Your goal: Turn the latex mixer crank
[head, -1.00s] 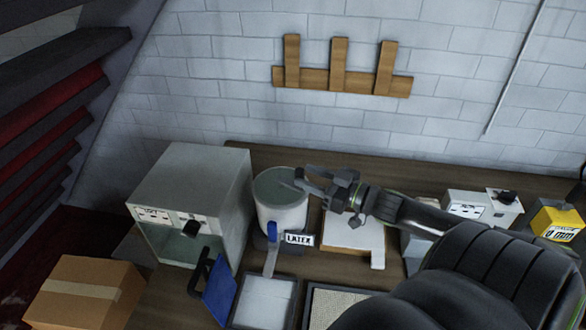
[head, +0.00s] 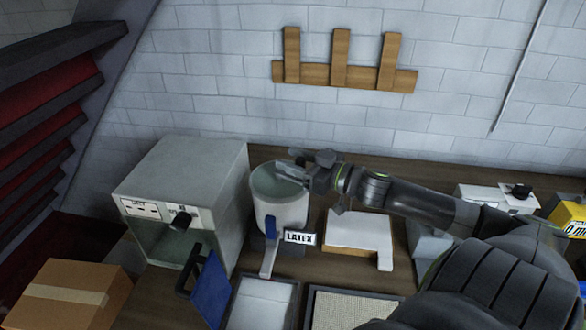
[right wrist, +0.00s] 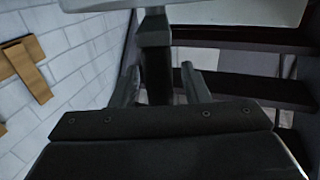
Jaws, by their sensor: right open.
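The latex mixer is a pale cylindrical pot (head: 285,216) with a LATEX label (head: 299,237) on the bench, left of centre in the head view. A crank arm (head: 268,262) with a blue part (head: 270,229) shows at its front. My right gripper (head: 292,169) is at the pot's upper right rim, open, with its fingers pointing left over the opening; I cannot tell whether it touches the rim. In the right wrist view its two fingers (right wrist: 163,88) stand apart, with a dark post (right wrist: 155,58) seen between them that I cannot identify. My left gripper is not in view.
A grey oven-like box (head: 185,185) stands left of the pot, with a blue panel (head: 212,290) before it. A white pad (head: 358,235) lies to the right. Trays (head: 262,300) lie in front. A cardboard box (head: 70,295) is at lower left.

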